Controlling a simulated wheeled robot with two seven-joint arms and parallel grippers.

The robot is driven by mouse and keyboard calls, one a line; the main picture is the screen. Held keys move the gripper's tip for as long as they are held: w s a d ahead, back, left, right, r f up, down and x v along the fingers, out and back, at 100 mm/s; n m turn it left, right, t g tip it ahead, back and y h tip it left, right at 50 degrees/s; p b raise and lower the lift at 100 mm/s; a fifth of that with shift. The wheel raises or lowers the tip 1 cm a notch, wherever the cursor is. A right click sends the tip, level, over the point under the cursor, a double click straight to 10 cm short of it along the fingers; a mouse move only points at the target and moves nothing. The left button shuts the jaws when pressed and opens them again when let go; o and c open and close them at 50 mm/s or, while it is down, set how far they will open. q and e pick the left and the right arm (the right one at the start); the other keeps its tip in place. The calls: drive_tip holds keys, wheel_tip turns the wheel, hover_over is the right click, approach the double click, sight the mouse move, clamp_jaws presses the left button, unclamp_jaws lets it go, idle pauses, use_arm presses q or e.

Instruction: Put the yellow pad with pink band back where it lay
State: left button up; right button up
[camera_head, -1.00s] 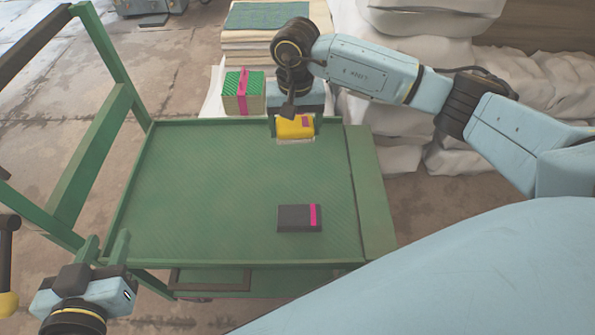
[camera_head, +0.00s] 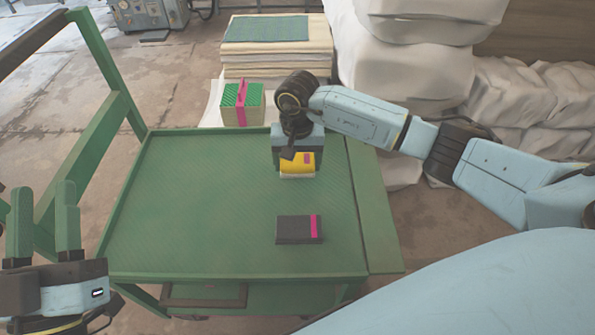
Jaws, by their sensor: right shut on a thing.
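The yellow pad with pink band (camera_head: 298,164) is over the back right part of the green cart top (camera_head: 200,200). My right gripper (camera_head: 298,158) is shut on the pad from behind and above. A pale underside shows below the yellow face. I cannot tell whether the pad touches the cart top. My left gripper (camera_head: 43,222) is at the lower left beside the cart, its two fingers pointing up and apart, with nothing between them.
A dark pad with a pink band (camera_head: 299,229) lies on the cart's front right. A green-topped block with a pink band (camera_head: 242,103) stands behind the cart, next to a stack of sheets (camera_head: 276,50). White sacks (camera_head: 415,60) are piled at the back right. The cart's left and middle are clear.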

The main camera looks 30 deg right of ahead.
sight(298, 171)
wheel_tip(298, 171, down, 3)
drive_tip(key=shift+r+b, duration=0.15)
drive_tip(key=shift+b, duration=0.35)
use_arm(q)
drive_tip(key=shift+s+a+r+t+h, duration=0.25)
drive_tip(key=shift+s+r+t, duration=0.5)
drive_tip(key=shift+t, duration=0.45)
use_arm(e)
drive_tip(key=shift+f, duration=0.3)
drive_tip(key=shift+f, duration=0.15)
drive_tip(key=o, duration=0.9)
use_arm(q)
drive_tip(key=shift+s+r, duration=0.1)
drive_tip(key=shift+r, duration=0.05)
